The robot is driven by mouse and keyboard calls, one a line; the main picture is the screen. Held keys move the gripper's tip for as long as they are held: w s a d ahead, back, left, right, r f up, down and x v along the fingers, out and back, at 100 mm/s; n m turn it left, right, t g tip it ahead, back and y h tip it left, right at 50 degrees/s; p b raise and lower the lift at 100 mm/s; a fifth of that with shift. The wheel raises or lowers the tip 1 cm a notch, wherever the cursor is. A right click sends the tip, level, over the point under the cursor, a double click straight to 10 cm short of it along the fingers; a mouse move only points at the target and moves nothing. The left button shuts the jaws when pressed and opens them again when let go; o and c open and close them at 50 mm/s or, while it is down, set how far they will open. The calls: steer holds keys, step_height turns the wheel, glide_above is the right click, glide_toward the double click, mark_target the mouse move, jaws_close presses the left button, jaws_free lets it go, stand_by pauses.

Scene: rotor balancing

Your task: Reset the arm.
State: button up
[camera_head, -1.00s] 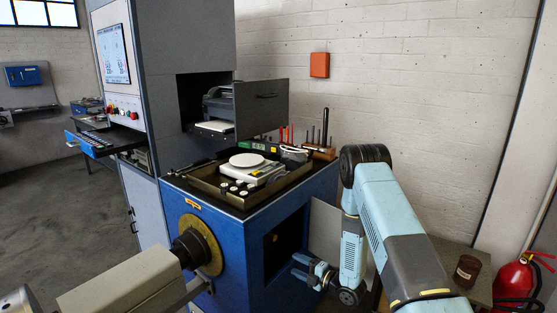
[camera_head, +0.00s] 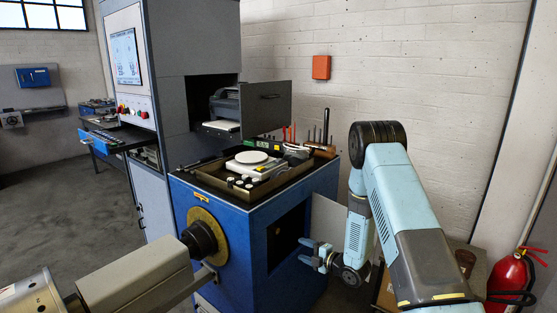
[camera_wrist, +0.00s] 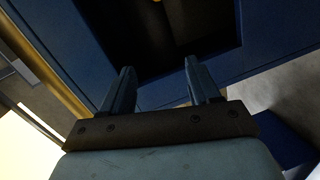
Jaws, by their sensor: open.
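My gripper (camera_head: 311,252) is low, at the right of the blue machine cabinet, in front of its dark side opening (camera_head: 288,236). In the wrist view my gripper (camera_wrist: 158,68) has its two fingers spread apart with nothing between them. My pale blue arm bends at a dark elbow and hangs down to the gripper.
A tray (camera_head: 213,180) with a white round scale and small weights sits on the blue cabinet (camera_head: 240,275). A grey panel (camera_head: 327,218) is beside the opening.

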steer(key=w+d+r+m+h, duration=0.2)
steer(key=d+r+m+h, duration=0.1)
steer(key=r, duration=0.6)
steer(key=w+d+r+m+h, duration=0.1)
steer(key=d+r+m+h, duration=0.2)
steer(key=r, duration=0.5)
steer(key=s+d+r+m+h, duration=0.2)
steer(key=s+d+r+m, duration=0.15)
steer(key=r, duration=0.35)
steer(key=s+d+r+m+h, duration=0.3)
steer(key=s+r, duration=0.1)
steer(key=r, duration=0.3)
steer(key=s+d+r+m+g+h, duration=0.1)
steer(key=s+r+m, duration=0.3)
steer(key=s, duration=0.4)
steer(key=s+d+r+m+g+h, duration=0.1)
steer(key=s+d+r+m, duration=0.15)
steer(key=s+r, duration=0.4)
steer(key=s+a+m+g, duration=0.1)
steer(key=s+m, duration=0.2)
steer(key=s, duration=0.7)
steer(key=s+a+m+g+y, duration=0.1)
steer(key=s+m+g, duration=0.1)
steer(key=s, duration=0.9)
steer(key=shift+s+a+m, duration=0.15)
steer(key=shift+a+m, duration=0.1)
steer(key=shift+m, duration=0.45)
steer(key=shift+c, duration=0.2)
